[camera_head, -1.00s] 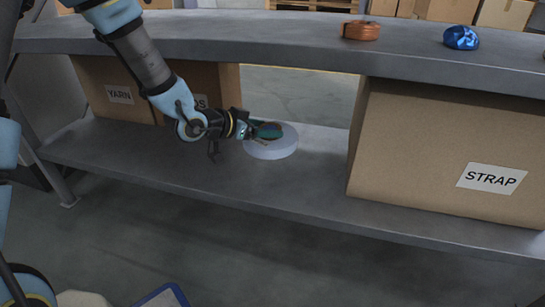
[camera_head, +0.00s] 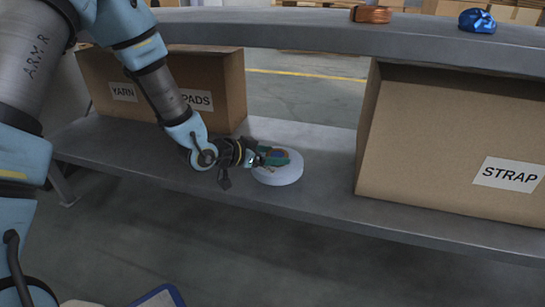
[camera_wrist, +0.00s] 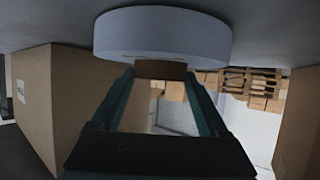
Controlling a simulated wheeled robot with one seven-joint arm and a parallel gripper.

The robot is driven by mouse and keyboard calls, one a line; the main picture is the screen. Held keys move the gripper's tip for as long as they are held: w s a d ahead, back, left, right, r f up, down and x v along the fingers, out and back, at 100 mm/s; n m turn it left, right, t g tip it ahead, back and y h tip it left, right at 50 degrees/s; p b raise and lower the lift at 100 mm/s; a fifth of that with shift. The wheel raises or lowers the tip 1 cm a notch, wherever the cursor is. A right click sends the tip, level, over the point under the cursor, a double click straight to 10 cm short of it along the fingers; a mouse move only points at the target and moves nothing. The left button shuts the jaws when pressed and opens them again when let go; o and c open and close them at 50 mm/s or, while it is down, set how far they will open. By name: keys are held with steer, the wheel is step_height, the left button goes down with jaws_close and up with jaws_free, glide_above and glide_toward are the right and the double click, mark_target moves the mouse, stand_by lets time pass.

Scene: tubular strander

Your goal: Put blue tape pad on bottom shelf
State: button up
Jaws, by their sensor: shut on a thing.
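A box marked YARN and PADS (camera_head: 165,75) stands left on the bottom shelf. A large STRAP box (camera_head: 440,140) stands right. The upper shelf (camera_head: 300,28) overhangs, carrying an orange coil (camera_head: 371,14) and a blue item (camera_head: 477,20). Bare shelf lies between pad and STRAP box.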

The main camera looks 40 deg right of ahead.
steer(key=o, duration=1.5)
steer(key=shift+f, duration=0.1)
steer(key=shift+o, duration=0.2)
